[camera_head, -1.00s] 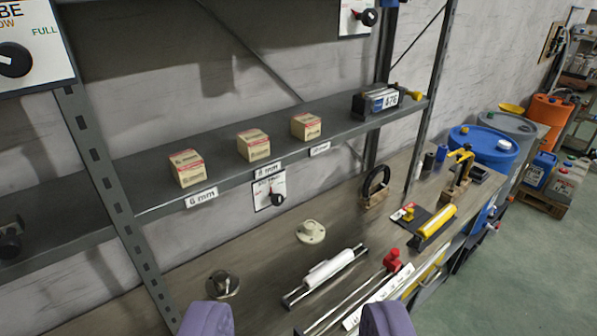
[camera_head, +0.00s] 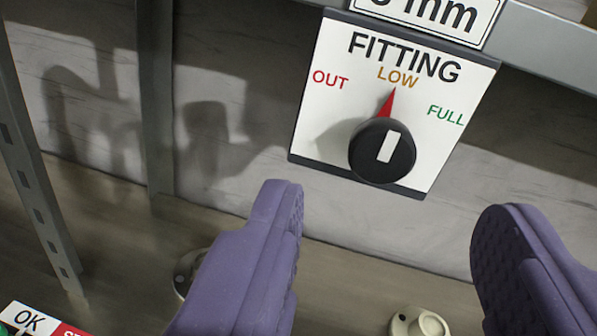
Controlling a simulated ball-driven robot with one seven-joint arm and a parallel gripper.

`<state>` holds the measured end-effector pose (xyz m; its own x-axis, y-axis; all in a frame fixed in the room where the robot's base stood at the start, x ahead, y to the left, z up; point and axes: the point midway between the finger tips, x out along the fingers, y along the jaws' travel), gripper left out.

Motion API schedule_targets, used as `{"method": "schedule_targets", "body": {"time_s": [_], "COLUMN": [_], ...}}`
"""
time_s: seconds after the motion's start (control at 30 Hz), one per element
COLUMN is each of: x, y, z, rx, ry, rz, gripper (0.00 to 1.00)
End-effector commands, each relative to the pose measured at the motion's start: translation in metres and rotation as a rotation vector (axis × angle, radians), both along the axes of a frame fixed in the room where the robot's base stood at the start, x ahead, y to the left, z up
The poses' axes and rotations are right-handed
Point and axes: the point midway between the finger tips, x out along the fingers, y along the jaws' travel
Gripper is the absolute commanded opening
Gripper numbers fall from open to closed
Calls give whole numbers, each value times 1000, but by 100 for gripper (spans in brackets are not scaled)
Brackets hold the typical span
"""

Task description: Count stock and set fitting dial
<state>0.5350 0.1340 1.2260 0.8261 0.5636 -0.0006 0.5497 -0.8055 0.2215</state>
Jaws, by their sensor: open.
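The fitting dial plate (camera_head: 323,110) is white and headed FITTING, with OUT at left, LOW at top and FULL at right. It fills the upper right of the view. Its black knob (camera_head: 368,163) has a white bar, and the red pointer (camera_head: 387,103) points at LOW. My gripper (camera_head: 390,205) has two purple fingers, wide apart and empty. The fingertips are below and to either side of the knob in the picture, apart from it. The stock boxes on the shelf are out of view.
A white label (camera_head: 430,12) ending in "mm" is on the shelf edge above the dial. A cream round fitting (camera_head: 420,322) and a dark metal one (camera_head: 186,272) are on the bench below. A grey upright (camera_head: 40,200) stands at left, with an OK sign (camera_head: 30,320) below.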

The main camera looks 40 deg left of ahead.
Motion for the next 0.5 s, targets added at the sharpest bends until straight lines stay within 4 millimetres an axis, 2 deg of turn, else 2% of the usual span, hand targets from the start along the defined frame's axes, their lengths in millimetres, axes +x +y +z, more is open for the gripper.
{"method": "schedule_targets", "body": {"time_s": [0.23, 0.5], "x": [36, 49], "y": [24, 32], "z": [-1, 1], "rx": [-1, 0], "ry": [-1, -1], "rz": [-1, -4], "gripper": [57, 57]}}
